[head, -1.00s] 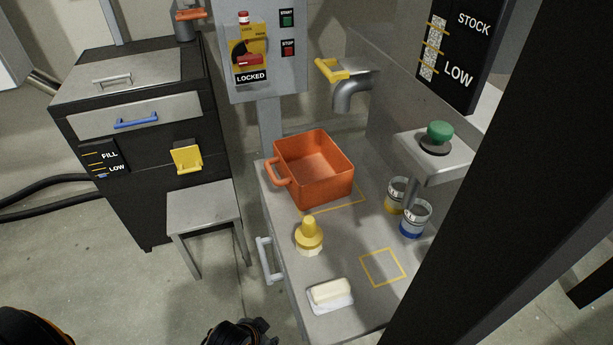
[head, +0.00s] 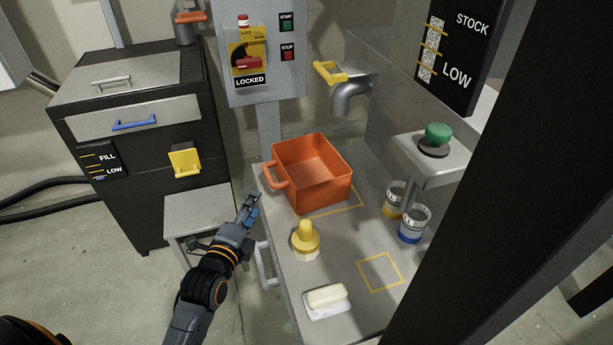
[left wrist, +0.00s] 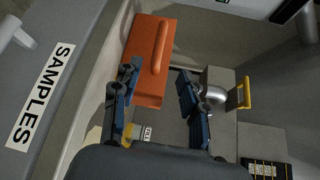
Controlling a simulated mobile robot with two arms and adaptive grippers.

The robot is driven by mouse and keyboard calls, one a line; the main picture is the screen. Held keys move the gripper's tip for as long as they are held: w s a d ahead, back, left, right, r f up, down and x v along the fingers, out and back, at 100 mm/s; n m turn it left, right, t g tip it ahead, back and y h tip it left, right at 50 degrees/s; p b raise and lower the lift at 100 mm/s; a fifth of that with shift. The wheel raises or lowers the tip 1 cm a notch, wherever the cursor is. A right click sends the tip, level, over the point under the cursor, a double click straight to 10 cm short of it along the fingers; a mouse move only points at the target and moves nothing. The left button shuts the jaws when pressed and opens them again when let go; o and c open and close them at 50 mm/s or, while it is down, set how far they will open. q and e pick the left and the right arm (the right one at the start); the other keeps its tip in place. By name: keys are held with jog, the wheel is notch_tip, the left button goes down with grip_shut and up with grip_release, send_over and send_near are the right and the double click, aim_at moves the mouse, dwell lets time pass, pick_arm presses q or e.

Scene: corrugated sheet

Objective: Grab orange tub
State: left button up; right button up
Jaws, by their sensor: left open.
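The orange tub (head: 316,188) is an open square box with a loop handle (head: 275,176) on its left side. It stands on the grey counter, partly over a yellow outline, and looks empty. My left gripper (head: 249,207) is left of the tub and a little in front of its handle, apart from it. In the left wrist view the two blue fingers (left wrist: 158,95) are spread with nothing between them. The tub (left wrist: 143,88) and its handle (left wrist: 161,47) show beyond the fingers there. My right gripper is in neither view.
A counter rail (head: 265,265) is near my left arm. A grey stand (head: 198,208) is left.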

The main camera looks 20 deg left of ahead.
aim_at(269, 176)
pick_arm(q)
jog(key=w, duration=0.4)
jog(key=w+f, duration=0.1)
jog(key=w, duration=0.3)
jog(key=w+a, duration=0.1)
jog(key=w, duration=0.3)
jog(key=shift+w+a+f, duration=0.1)
jog(key=shift+w+f, duration=0.05)
jog(key=shift+f, duration=0.2)
jog(key=shift+c, duration=0.5)
grip_shut()
jog(key=shift+r, duration=0.1)
